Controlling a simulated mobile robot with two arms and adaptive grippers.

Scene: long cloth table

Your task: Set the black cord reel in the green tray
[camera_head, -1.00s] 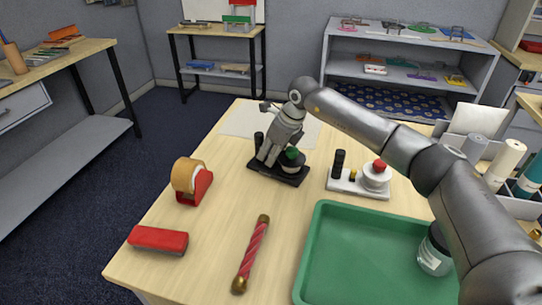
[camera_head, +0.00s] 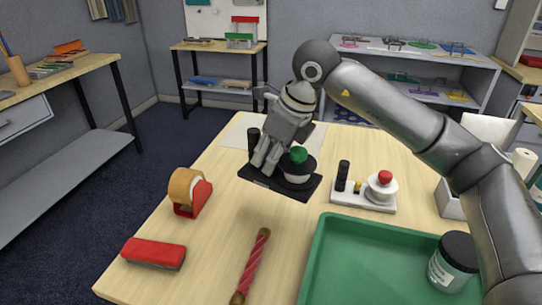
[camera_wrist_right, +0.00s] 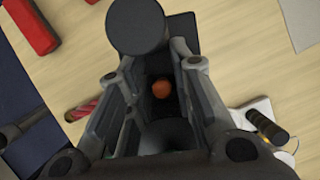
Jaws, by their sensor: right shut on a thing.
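The black cord reel (camera_head: 300,165) has a flat black base, a dark post and a green-topped spool. My right gripper (camera_head: 262,162) is shut on it from above, and the reel appears held above the table. Fingers hide the exact grip. In the right wrist view, the reel's round black post top (camera_wrist_right: 136,24) and an orange peg (camera_wrist_right: 161,88) show near my right gripper (camera_wrist_right: 162,85). The green tray (camera_head: 322,240) lies at the front right, nearer the camera than the reel. My left gripper is not in view.
A jar with a black lid (camera_head: 453,265) stands at the tray's right side. A white reel with a red knob (camera_head: 381,188) stands behind the tray. A tape dispenser (camera_head: 188,192), red stapler-like block (camera_head: 153,253) and red-striped rod (camera_head: 254,262) lie left. The tray's left part is clear.

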